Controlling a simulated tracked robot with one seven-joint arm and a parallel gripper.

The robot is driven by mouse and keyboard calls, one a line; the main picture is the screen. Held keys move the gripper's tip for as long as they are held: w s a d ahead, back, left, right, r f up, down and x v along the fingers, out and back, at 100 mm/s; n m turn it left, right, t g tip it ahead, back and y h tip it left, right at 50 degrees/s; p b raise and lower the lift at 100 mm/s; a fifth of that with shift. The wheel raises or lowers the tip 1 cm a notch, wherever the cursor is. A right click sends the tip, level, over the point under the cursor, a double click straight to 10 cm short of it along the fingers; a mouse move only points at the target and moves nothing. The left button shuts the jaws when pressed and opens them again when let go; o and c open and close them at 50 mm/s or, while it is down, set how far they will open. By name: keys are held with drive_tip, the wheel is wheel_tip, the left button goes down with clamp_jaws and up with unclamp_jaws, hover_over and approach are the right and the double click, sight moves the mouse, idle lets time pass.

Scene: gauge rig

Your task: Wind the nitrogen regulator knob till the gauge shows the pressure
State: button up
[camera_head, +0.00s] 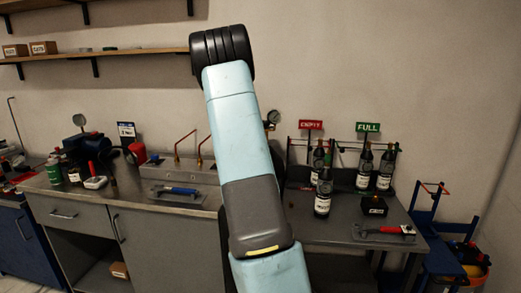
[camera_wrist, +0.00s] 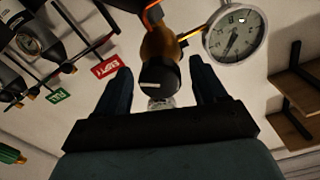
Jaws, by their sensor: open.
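My gripper (camera_wrist: 161,70) is open in the wrist view, with one dark finger on each side of the black regulator knob (camera_wrist: 158,80). Gaps show between the knob and both fingers; I cannot tell how deep the knob sits between them. The knob has a pale line on its face and sits on a brass regulator body (camera_wrist: 160,42). The round white gauge (camera_wrist: 236,36) is beside it, tilted in this view; its numbers are too small to read. In the head view my arm hides the gripper and knob, and a small gauge (camera_head: 273,117) shows just right of the arm.
Dark bottles (camera_head: 323,191) stand on the right bench near a red EMPTY sign (camera_head: 311,125) and a green FULL sign (camera_head: 368,127). A red-handled tool (camera_head: 382,230) lies at the bench front. Wall shelves (camera_head: 120,53) are at upper left. The wall at upper right is bare.

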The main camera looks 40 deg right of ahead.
drive_tip(key=shift+w+d, duration=0.2)
drive_tip(key=shift+d, duration=0.05)
drive_tip(key=shift+c, duration=0.3)
drive_tip(key=c, duration=1)
